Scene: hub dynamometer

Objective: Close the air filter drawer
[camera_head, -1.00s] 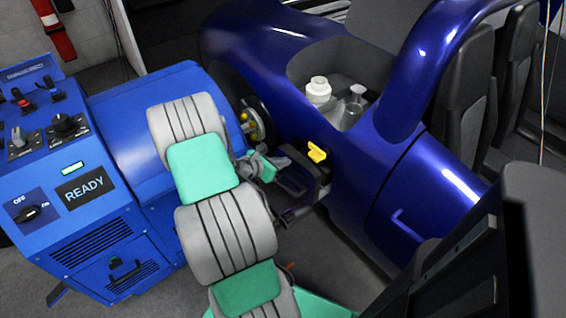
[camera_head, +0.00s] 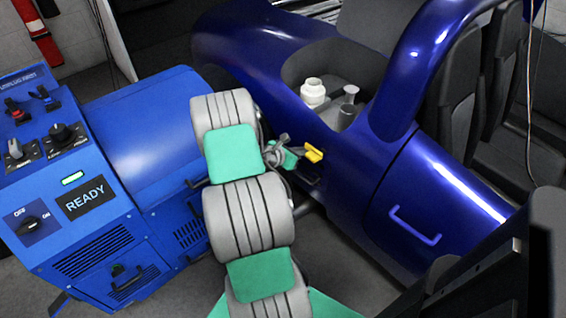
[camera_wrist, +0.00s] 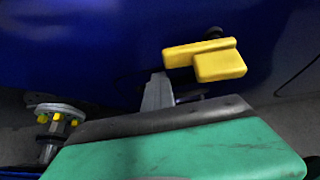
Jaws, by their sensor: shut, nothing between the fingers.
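The air filter drawer (camera_head: 309,176) is a dark piece in the side of the blue car body in the head view. Little of it shows beyond my gripper, and I cannot tell whether it is fully flush. A yellow latch (camera_head: 313,155) sits on the body just above it. The latch also shows large in the wrist view (camera_wrist: 207,60). My gripper (camera_head: 291,150) is shut and empty, close to the left side of the latch. In the wrist view its grey fingers (camera_wrist: 157,92) point at the body, below and left of the latch; contact is unclear.
A blue dynamometer cabinet (camera_head: 95,220) with a READY display stands at left, close to my arm. A wheel hub with yellow bolts (camera_wrist: 60,122) is at left in the wrist view. White bottles (camera_head: 313,92) stand in the car's bay. A blue handle (camera_head: 415,226) protrudes at right.

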